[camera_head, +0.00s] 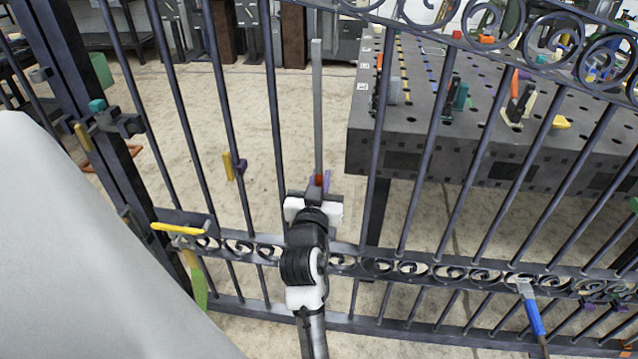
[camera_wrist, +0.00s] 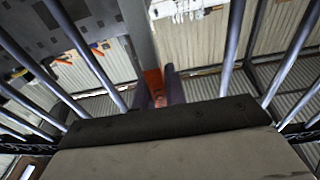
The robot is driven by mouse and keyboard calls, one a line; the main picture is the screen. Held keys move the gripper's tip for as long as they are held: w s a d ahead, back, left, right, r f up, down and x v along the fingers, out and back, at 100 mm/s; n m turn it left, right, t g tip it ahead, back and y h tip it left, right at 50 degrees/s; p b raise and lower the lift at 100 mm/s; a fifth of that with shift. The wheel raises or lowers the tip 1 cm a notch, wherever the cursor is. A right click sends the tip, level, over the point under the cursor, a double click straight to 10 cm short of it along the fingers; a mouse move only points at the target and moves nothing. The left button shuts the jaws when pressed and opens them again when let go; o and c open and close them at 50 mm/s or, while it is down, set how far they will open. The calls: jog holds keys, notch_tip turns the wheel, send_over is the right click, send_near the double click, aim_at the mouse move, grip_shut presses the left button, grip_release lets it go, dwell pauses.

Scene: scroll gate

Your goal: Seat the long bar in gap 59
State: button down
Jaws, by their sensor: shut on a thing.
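The long bar (camera_head: 317,110) is pale grey and stands nearly upright above my gripper (camera_head: 320,182). Its lower end has a red-orange section between the purple fingers. In the wrist view, the grey bar (camera_wrist: 137,30) runs up from an orange end (camera_wrist: 154,82) held by my gripper (camera_wrist: 160,88). The dark metal gate (camera_head: 430,262) has several upright bars and scroll rows. In the head view the long bar shows in the opening between two gate bars, its top below the upper rail. Whether it touches the gate is unclear. No gap number is readable.
A grey perforated bench (camera_head: 420,160) with clamps and tools stands behind the gate at right. A yellow-handled tool (camera_head: 178,228) is at the gate's lower left, and a blue-handled brush (camera_head: 530,310) at lower right. Bare floor (camera_head: 190,110) shows behind the left side.

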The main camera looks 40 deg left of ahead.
jog(key=x, duration=0.6)
jog(key=shift+w+a+f, duration=0.2)
jog(key=shift+w+f, duration=0.1)
dwell(0.3)
jog(key=shift+s, duration=0.1)
dwell(0.7)
jog(key=shift+f+b, duration=1)
jog(key=shift+b, duration=0.1)
dwell(0.7)
jog(key=shift+w+a+r+g+p, duration=0.15)
jog(key=shift+w+a+p, duration=0.2)
jog(key=shift+w+p, duration=0.25)
jog(key=shift+w+a+f+g+p, duration=0.15)
jog(key=shift+w+a+p, duration=0.25)
jog(key=shift+w, duration=0.3)
dwell(1.1)
jog(key=shift+r, duration=0.1)
jog(key=c, duration=1.4)
grip_release()
jog(key=shift+c, duration=0.2)
jog(key=shift+o, duration=0.4)
jog(key=shift+f, duration=0.35)
jog(key=b+v, duration=0.2)
jog(key=v, duration=1.2)
jog(key=shift+r, duration=0.3)
